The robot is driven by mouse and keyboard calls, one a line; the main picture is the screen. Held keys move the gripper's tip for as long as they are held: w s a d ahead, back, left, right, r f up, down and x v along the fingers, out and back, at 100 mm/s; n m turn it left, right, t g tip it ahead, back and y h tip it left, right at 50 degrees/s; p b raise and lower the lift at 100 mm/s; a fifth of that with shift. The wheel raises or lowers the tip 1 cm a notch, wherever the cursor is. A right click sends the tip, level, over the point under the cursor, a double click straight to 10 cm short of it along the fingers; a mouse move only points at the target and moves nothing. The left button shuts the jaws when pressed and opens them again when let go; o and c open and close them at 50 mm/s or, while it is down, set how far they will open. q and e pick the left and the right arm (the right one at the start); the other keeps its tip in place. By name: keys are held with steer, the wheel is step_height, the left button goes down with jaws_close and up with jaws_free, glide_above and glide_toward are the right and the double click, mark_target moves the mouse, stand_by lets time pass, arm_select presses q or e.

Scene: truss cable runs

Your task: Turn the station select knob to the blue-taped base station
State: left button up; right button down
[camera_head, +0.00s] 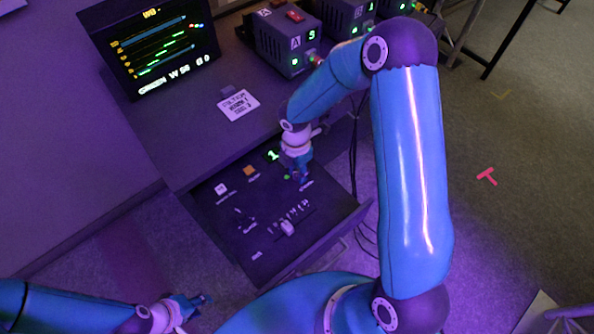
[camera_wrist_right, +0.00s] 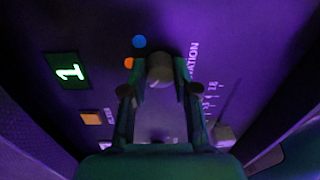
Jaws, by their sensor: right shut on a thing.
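The station select knob (camera_wrist_right: 159,70) is a small grey knob on the dark drawer panel, beside lettering ending in "ATION". My right gripper (camera_wrist_right: 160,75) has its two fingers on either side of the knob and is shut on it. A blue dot (camera_wrist_right: 139,42) and an orange dot (camera_wrist_right: 129,63) lie beside the knob. A green display (camera_wrist_right: 70,70) reads "1". In the head view, my right gripper (camera_head: 300,178) reaches down to the panel and hides the knob. My left gripper (camera_head: 200,301) is low at the left, away from the panel; its opening is unclear.
The open drawer panel (camera_head: 230,245) also carries an orange button (camera_head: 249,170) and a slider (camera_head: 287,228). A monitor (camera_head: 150,45) and grey boxes (camera_head: 285,42) marked with letters stand on the desk (camera_head: 170,135). A white label card (camera_head: 238,105) lies near the drawer.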

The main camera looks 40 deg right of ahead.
steer(key=m+b, duration=0.3)
steer(key=m, duration=0.1)
steer(key=shift+f+m+b, duration=0.2)
steer(key=shift+m+b, duration=0.2)
steer(key=m+b, duration=0.4)
steer(key=m, duration=0.1)
steer(key=shift+w+d+m, duration=0.1)
steer(key=shift+m, duration=0.2)
steer(key=m+b, duration=0.3)
steer(key=m, duration=0.2)
steer(key=shift+r+t, duration=0.1)
steer(key=shift+t, duration=0.2)
steer(key=shift+r+m+b, duration=0.1)
steer(key=shift+m+b, duration=1.05)
steer(key=shift+m, duration=0.95)
steer(key=c, duration=0.9)
jaws_free()
steer(key=shift+y, duration=0.3)
